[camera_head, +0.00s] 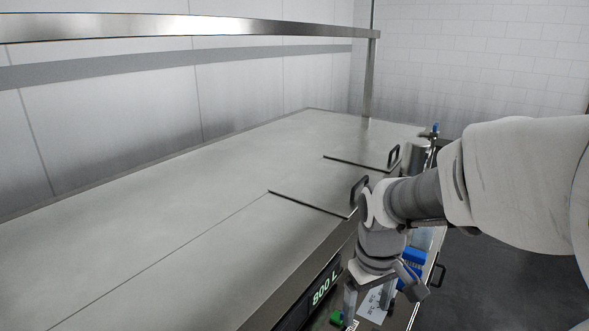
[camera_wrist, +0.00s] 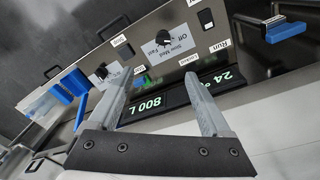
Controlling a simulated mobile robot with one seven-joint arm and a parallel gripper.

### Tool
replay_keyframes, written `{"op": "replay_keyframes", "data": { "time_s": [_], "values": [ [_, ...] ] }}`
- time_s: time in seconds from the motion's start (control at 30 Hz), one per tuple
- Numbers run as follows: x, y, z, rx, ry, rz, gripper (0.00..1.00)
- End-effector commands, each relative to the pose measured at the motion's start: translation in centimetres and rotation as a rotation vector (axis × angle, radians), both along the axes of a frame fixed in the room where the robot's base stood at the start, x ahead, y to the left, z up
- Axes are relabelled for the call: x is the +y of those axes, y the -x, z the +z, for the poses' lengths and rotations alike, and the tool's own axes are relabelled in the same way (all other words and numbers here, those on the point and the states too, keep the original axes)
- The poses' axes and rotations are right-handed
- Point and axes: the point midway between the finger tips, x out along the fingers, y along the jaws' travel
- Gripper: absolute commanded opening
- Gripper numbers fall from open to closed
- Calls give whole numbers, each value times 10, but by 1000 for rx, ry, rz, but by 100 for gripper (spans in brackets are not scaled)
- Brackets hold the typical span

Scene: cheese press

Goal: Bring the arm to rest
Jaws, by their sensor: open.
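My arm (camera_head: 520,180) reaches in from the right in the head view, its wrist bent down over the front edge of the steel vat. My gripper (camera_wrist: 158,75) is open and empty in the wrist view. Its two grey fingers stand apart, and the front control panel (camera_wrist: 130,60) shows behind and between them. In the head view the gripper is partly hidden by my own wrist, and the panel is mostly hidden too.
The closed steel vat top (camera_head: 150,240) is bare, with black handles (camera_head: 359,190) at its front edge. A display (camera_wrist: 160,105) reads "800 L". The panel has a black knob (camera_wrist: 163,37) and a blue-handled part (camera_wrist: 285,28). A steel rail (camera_head: 180,27) runs above. Dark floor (camera_head: 490,285) lies open at right.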

Motion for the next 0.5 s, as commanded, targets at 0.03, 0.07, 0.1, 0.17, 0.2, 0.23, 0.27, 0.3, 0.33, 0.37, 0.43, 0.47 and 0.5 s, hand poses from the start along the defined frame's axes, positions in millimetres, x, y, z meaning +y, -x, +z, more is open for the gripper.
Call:
{"op": "replay_keyframes", "data": {
  "time_s": [0.03, 0.07, 0.1, 0.17, 0.2, 0.23, 0.27, 0.3, 0.33, 0.37, 0.43, 0.47, 0.5],
  "values": [
    [0, 8, 18, -37, 5, -24, 82],
    [0, 13, 25, -56, 6, -38, 82],
    [0, 20, 35, -79, 5, -61, 82],
    [0, 30, 48, -116, 3, -92, 82],
    [0, 37, 57, -141, -1, -112, 82],
    [0, 42, 63, -159, -4, -129, 82],
    [0, 47, 69, -178, -8, -143, 82],
    [0, 55, 76, -201, -15, -163, 82],
    [0, 60, 81, -219, -21, -178, 82],
    [0, 65, 86, -238, -27, -194, 82],
    [1, 78, 96, -277, -45, -227, 82],
    [1, 84, 100, -293, -53, -239, 82],
    [1, 90, 104, -313, -64, -259, 82]
  ]
}}
